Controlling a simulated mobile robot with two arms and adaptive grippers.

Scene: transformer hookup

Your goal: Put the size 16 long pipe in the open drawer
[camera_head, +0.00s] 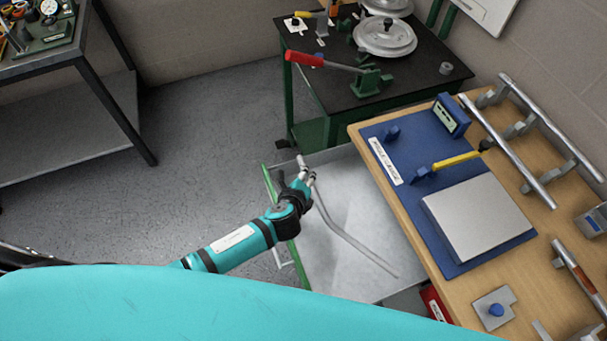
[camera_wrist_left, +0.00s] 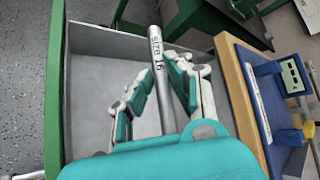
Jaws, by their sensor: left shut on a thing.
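The long pipe is a thin grey metal tube with a bend (camera_head: 350,237). Its printed "SIZE 16" label shows in the left wrist view (camera_wrist_left: 157,62). My left gripper (camera_head: 306,176) is shut on the pipe near its upper end; its two fingers (camera_wrist_left: 158,90) flank the tube. The open drawer (camera_head: 345,180) is a light grey tray with a green front, pulled out from the wooden workbench. The pipe and gripper are over the drawer's area. I cannot tell whether the pipe's far end touches the drawer floor. My right gripper is not in view.
The workbench (camera_head: 548,218) stands right of the drawer, with a blue mat, a grey plate (camera_head: 478,218) and pipe racks. A black-topped green table (camera_head: 428,72) with a red-handled tool stands behind. Open floor (camera_head: 200,150) lies left of the drawer.

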